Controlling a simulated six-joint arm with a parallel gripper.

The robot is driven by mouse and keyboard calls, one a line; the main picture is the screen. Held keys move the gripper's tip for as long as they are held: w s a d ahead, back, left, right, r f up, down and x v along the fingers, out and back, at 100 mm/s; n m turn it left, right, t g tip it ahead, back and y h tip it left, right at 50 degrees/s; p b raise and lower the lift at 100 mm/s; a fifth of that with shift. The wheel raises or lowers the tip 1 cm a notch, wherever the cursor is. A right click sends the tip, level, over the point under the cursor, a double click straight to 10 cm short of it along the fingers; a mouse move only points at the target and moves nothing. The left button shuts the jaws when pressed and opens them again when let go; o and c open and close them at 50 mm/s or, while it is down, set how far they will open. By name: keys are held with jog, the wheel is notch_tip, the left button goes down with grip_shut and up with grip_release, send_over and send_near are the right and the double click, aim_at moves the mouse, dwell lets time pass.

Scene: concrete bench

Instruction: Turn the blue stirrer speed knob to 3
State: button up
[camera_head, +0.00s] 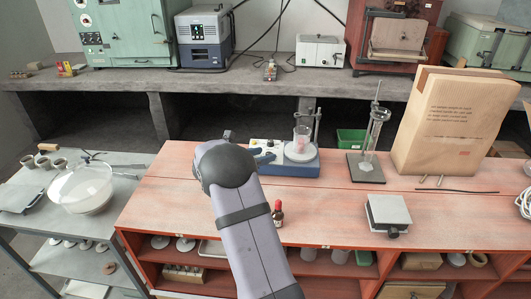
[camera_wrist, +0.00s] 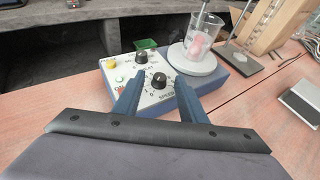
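The blue stirrer (camera_head: 305,168) stands on the red bench, with a round grey plate (camera_wrist: 200,69) carrying a glass beaker (camera_head: 301,140) of pinkish contents. In the wrist view its pale front panel (camera_wrist: 120,71) has a black knob (camera_wrist: 158,81) above the word SPEED and a second black knob (camera_wrist: 141,58) behind it. Small scale digits show left of the speed knob; its exact setting is too small to read. My gripper (camera_wrist: 158,77) is open, its two blue fingers on either side of the speed knob in the picture. I cannot tell whether they touch it.
A stand with a glass cylinder (camera_head: 374,130) and a large tan paper bag (camera_head: 455,120) are right of the stirrer. A small dark red bottle (camera_head: 278,213) stands near my arm. A grey-topped block (camera_head: 388,211) sits at the front right. Bare bench lies between them.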

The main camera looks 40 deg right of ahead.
jog(key=shift+x, duration=1.05)
grip_shut()
jog(key=shift+r, duration=0.1)
jog(key=shift+w+p, duration=0.1)
jog(key=shift+p, duration=0.2)
jog(key=shift+w+r+m+g, duration=0.1)
jog(key=shift+w+m+g, duration=0.05)
jog(key=shift+m+g, duration=0.85)
jog(key=shift+w+m+g, duration=0.15)
jog(key=shift+m+g, duration=0.75)
jog(key=shift+g, duration=0.3)
jog(key=shift+m+g, duration=0.3)
jog(key=shift+g, duration=0.1)
